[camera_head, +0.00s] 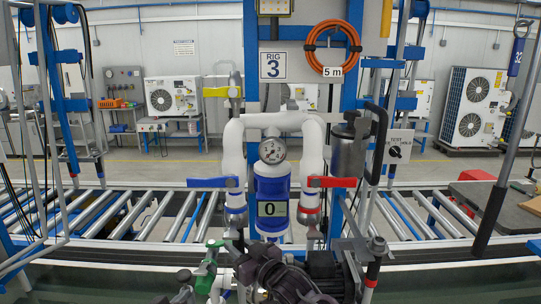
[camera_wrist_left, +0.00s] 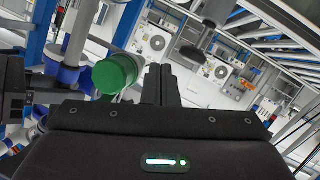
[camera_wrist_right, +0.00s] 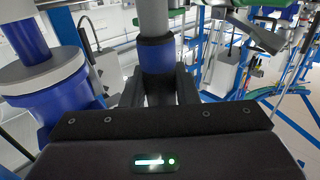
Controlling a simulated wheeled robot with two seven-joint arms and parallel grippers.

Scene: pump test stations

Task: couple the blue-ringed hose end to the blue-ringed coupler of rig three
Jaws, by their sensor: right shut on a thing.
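The blue-ringed coupler (camera_head: 236,212) hangs at the foot of the left white pipe on rig three, under a blue lever (camera_head: 212,182). In the right wrist view a blue ring on a grey pipe (camera_wrist_right: 156,54) stands directly at my right fingertips (camera_wrist_right: 160,88). My right gripper (camera_head: 243,246) is just below the coupler, shut on what appears to be the blue-ringed hose end, mostly hidden by the fingers. I cannot tell whether it is seated. My left gripper (camera_wrist_left: 161,82) looks shut and empty, beside a green cylindrical cap (camera_wrist_left: 117,72).
The red-ringed coupler (camera_head: 308,212) hangs to the right under a red lever (camera_head: 331,182). A grey cylinder (camera_head: 348,155) is at the right. A roller conveyor (camera_head: 130,215) runs behind.

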